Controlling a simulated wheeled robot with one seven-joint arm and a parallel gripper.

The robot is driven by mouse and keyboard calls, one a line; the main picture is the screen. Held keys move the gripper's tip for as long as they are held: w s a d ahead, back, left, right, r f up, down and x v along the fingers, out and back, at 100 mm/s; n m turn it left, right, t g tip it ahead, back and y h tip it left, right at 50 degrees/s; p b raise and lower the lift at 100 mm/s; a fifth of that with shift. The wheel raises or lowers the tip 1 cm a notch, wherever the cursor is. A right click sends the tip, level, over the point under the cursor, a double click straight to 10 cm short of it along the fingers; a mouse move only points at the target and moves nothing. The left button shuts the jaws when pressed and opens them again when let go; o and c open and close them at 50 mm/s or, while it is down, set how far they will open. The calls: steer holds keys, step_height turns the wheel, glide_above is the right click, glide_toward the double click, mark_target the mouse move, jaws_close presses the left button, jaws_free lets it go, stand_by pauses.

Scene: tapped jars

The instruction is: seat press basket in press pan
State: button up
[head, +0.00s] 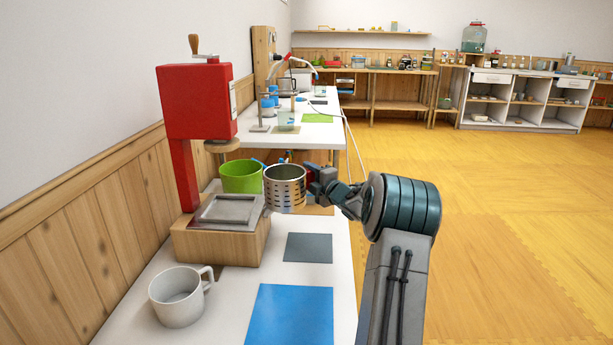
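The press basket (285,190) is a perforated metal cylinder, upright and open at the top. My gripper (308,178) is at its right side and appears shut on its wall; the fingertips are partly hidden. The basket seems to be held above the table, its lower left edge overlapping the pan's right rear corner in the picture. The press pan (226,209) is a shallow square grey metal tray on the wooden base of the red press (197,102). The pan looks empty.
A white mug (179,297) stands in front of the press. A grey mat (308,248) and a blue mat (289,315) lie flat on the white table (232,287). Another table with lab gear stands farther back.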

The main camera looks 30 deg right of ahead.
steer(key=shift+s+d, duration=0.15)
steer(key=shift+s, duration=0.05)
steer(key=shift+w+a+r+b, duration=0.1)
steer(key=shift+w+a+b, duration=1.4)
steer(key=shift+a, duration=1)
steer(key=shift+w+a+b, duration=1.2)
steer(key=shift+w+a, duration=0.65)
steer(key=shift+a, duration=0.6)
steer(key=shift+w+a+r+b, duration=0.1)
steer(key=shift+w+a+b, duration=1.4)
steer(key=shift+a, duration=1)
steer(key=shift+w, duration=0.2)
steer(key=shift+f, duration=0.1)
steer(key=shift+f+b, duration=0.45)
steer(key=shift+f, duration=0.1)
steer(key=shift+f+b, duration=0.9)
steer(key=shift+b, duration=0.1)
steer(key=o, duration=1.5)
steer(key=shift+s, duration=0.1)
steer(key=shift+o, duration=0.2)
steer(key=shift+f, duration=0.1)
steer(key=shift+f, duration=0.2)
